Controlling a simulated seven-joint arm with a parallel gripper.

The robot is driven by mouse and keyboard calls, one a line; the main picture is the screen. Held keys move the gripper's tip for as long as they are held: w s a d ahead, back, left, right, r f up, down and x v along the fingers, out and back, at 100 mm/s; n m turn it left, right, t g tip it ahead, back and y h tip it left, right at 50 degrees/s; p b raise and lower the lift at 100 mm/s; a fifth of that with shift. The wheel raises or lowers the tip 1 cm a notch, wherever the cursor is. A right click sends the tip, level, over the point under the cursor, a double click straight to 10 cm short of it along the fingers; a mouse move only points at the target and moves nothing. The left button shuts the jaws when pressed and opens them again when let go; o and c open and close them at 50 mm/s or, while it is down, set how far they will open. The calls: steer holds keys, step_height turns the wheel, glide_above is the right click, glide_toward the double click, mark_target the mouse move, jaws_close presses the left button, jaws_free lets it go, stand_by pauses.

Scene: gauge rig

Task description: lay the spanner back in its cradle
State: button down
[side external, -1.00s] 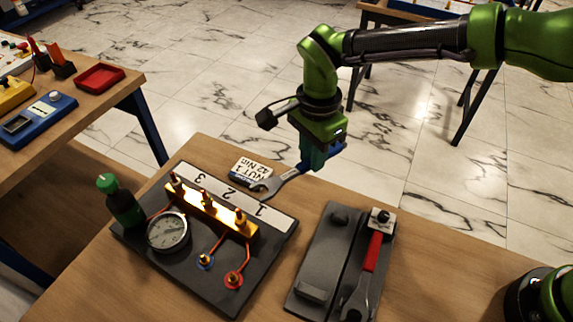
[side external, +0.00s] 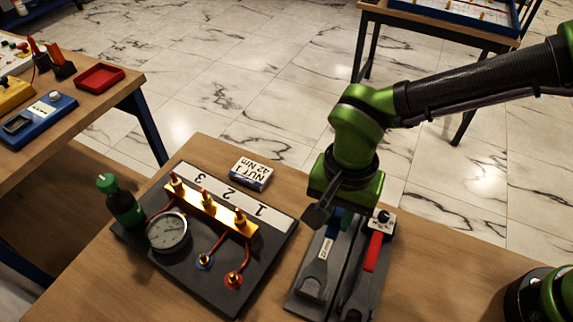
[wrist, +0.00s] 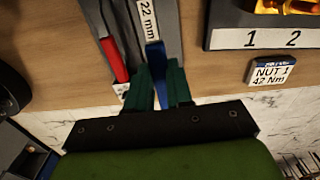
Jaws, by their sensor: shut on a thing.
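The spanner (side external: 323,252) has a blue handle and a pale label on its shank. My gripper (side external: 335,218) is shut on the blue handle, which shows between the green fingers in the wrist view (wrist: 157,75). The label reads "22 mm" there. The spanner is lined up over the left half of the dark grey cradle (side external: 338,272), open jaw toward the near end. I cannot tell whether it rests on the cradle or hangs just above it. My wrist hides the far end of the handle and part of the cradle.
A red-handled spanner (side external: 372,252) lies in the cradle's right half, close beside my gripper. The gauge rig (side external: 168,232) with its numbered strip stands to the left. A "NUT 1 42 Nm" block (side external: 252,174) sits behind it. Bare bench lies right of the cradle.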

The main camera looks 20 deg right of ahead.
steer(key=shift+f, duration=2.55)
steer(key=shift+f, duration=0.8)
steer(key=c, duration=0.9)
jaws_free()
steer(key=shift+c, duration=0.2)
step_height(320, 180, up, 17)
